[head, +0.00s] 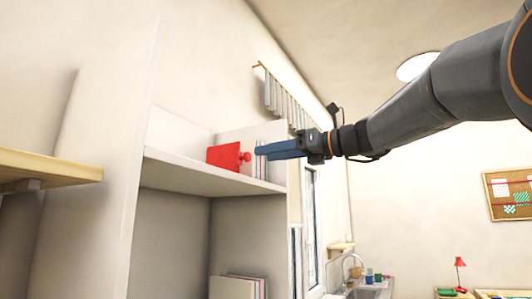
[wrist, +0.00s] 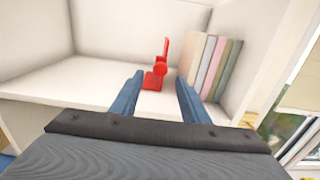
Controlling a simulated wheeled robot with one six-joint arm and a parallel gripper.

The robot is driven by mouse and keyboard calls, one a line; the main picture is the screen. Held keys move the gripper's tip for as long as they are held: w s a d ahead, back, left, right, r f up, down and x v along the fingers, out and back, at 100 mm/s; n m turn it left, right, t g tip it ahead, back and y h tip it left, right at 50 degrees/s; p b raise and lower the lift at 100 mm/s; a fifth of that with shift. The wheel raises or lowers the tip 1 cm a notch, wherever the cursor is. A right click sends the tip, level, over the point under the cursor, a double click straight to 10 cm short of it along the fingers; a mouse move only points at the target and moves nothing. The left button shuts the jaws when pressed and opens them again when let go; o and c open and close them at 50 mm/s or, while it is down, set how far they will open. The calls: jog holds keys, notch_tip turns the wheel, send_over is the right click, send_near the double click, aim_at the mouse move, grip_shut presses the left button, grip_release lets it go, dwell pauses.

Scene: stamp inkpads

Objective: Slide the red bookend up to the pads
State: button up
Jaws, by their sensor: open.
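The red bookend (head: 225,156) stands upright on the upper shelf, with a round red knob on its side. In the wrist view the bookend (wrist: 156,74) stands beyond and between my fingertips. The pads (wrist: 212,68) are a row of thin upright slabs in several muted colours, just right of the bookend with a small gap. In the head view the pads (head: 262,162) are partly hidden behind my gripper. My gripper (head: 257,152) has blue fingers; in the wrist view the gripper (wrist: 160,80) is open and empty, pointing toward the bookend.
The white shelf board (wrist: 60,85) is bare to the left of the bookend. A side wall (wrist: 258,50) closes the shelf on the right. A lower compartment holds several upright book-like things (head: 235,287). A wooden shelf (head: 50,168) juts in at the far left.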

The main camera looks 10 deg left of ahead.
aim_at(249, 157)
jog(key=p+x, duration=0.5)
jog(key=p, duration=0.1)
jog(key=shift+p, duration=0.35)
dwell(0.3)
grip_shut()
